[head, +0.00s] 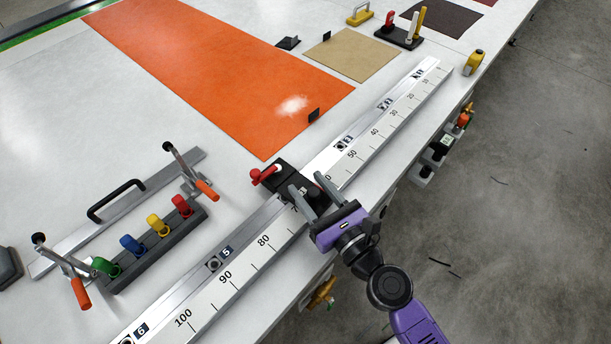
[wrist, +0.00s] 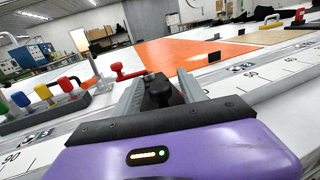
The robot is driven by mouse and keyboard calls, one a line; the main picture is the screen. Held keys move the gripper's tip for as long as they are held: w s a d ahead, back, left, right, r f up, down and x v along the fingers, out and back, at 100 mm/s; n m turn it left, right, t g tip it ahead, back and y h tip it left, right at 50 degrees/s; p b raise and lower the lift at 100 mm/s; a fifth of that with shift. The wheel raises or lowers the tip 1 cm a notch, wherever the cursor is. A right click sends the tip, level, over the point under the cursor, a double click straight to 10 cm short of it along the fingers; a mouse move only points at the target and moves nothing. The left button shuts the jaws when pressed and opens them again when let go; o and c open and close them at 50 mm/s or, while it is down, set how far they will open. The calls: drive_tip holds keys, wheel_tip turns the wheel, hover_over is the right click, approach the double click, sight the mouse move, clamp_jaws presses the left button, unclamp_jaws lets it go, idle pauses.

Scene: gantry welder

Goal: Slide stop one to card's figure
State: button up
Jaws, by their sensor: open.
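A black stop (head: 285,178) with a red lever (head: 266,174) sits on the scale rail (head: 347,145), between the printed 80 and 50. Its exact reading is hidden by my gripper (head: 307,184). My gripper is open, with one finger on each side of the stop's black knob. In the wrist view the knob (wrist: 160,92) stands between the two grey fingers, and the red lever (wrist: 128,72) lies beyond them. I cannot tell whether the fingers touch the knob. No card with a readable figure shows.
Numbered tags mark the rail, such as the 5 tag (head: 217,261). A rack (head: 153,240) of coloured clamps and two orange-handled toggle clamps stand at left. An orange sheet (head: 215,70) lies behind the rail. The table's front edge runs close by the rail.

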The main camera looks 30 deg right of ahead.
drive_tip(key=shift+w, duration=0.9)
clamp_jaws()
idle(0.9)
